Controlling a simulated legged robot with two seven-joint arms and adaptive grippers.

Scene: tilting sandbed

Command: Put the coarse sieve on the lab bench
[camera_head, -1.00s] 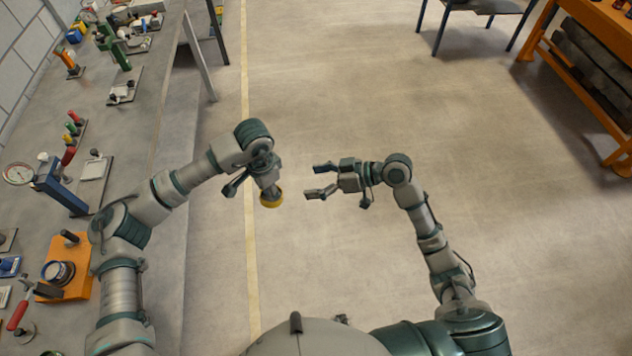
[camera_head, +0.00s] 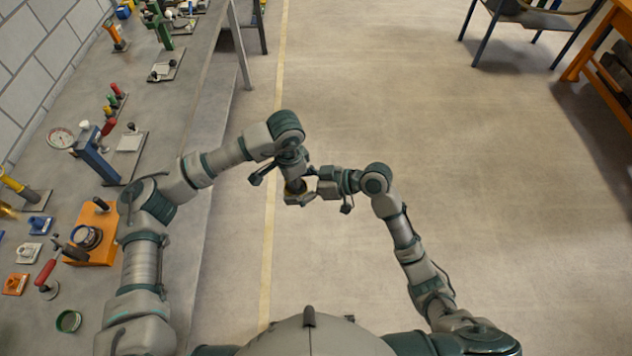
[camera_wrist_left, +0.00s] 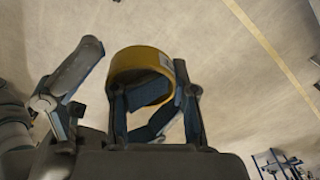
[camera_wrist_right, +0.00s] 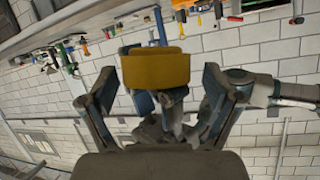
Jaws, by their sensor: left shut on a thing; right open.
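A yellow ring-shaped sieve (camera_head: 295,187) is in my left gripper (camera_head: 291,181), above the floor to the right of the bench. In the left wrist view the sieve (camera_wrist_left: 150,57) is held between the shut fingers (camera_wrist_left: 152,98), its ring open toward the camera. My right gripper (camera_head: 308,184) is open and close beside it. In the right wrist view the yellow band (camera_wrist_right: 155,70) appears between the tips of the open right fingers (camera_wrist_right: 158,88); I cannot tell whether they touch it. The grey lab bench (camera_head: 150,102) runs along the left. The sieve's mesh is not clear.
A green-rimmed round dish or sieve (camera_head: 69,321) lies on the near bench. Around it are an orange base (camera_head: 98,243) with a round part, a blue press (camera_head: 95,155) and a red-handled tool (camera_head: 47,270). A chair (camera_head: 530,18) stands far right. The floor between is clear.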

